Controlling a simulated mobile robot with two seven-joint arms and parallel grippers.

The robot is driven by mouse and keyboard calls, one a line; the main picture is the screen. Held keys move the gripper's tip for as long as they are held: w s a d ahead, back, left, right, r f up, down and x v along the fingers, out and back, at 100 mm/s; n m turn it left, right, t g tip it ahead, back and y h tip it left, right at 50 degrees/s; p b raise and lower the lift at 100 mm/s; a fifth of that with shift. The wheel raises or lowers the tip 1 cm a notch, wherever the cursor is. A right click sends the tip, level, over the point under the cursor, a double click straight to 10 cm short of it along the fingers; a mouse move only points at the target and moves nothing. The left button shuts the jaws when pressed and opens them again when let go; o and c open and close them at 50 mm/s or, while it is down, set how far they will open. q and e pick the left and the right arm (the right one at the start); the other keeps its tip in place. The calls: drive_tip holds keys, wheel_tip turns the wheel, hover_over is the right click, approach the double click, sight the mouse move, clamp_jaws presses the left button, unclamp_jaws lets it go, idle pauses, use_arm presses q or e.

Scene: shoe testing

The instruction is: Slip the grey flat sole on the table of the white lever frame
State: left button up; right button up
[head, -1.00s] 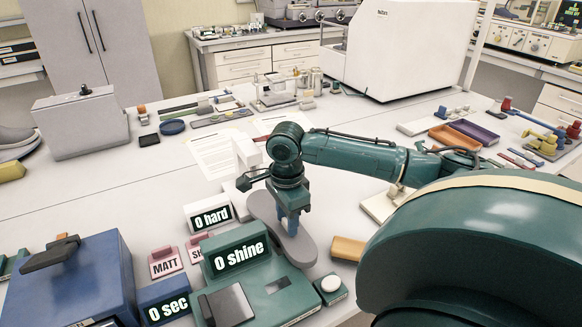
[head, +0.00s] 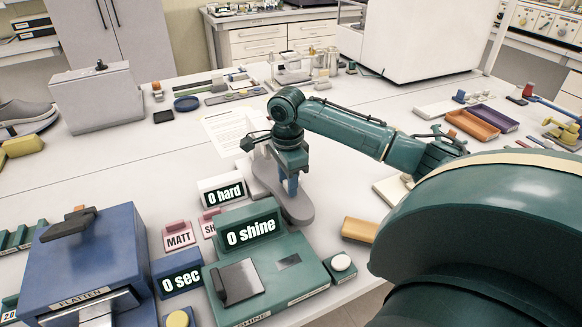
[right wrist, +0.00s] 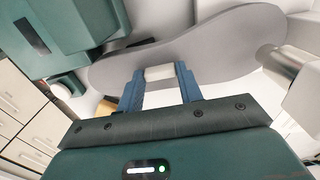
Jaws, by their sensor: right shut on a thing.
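The grey flat sole (head: 298,208) lies level at the middle of the table in the head view, its rounded near end showing below my gripper. In the right wrist view the sole (right wrist: 225,38) stretches across behind my fingers. My right gripper (head: 291,188) points down, its blue fingers shut on a small pale block at the sole's middle. The white lever frame (head: 244,168) stands just behind, mostly hidden by my arm. In the right wrist view a metal cylinder (right wrist: 286,62) and a white part are close to the sole's right end. My left gripper is out of view.
The white "0 hard" display (head: 224,192) and green "0 shine" tester (head: 270,275) stand left of and in front of the sole. A pale round button (head: 341,263) and an orange block (head: 360,230) are to the right. Paper sheets (head: 225,130) lie behind.

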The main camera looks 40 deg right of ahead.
drive_tip(key=shift+w+d, duration=0.25)
drive_tip(key=shift+w, duration=0.75)
drive_tip(key=shift+s+f, duration=0.1)
drive_tip(key=shift+f, duration=0.65)
drive_tip(key=o, duration=1.1)
drive_tip(key=shift+o, duration=0.2)
wheel_tip(320, 180, up, 13)
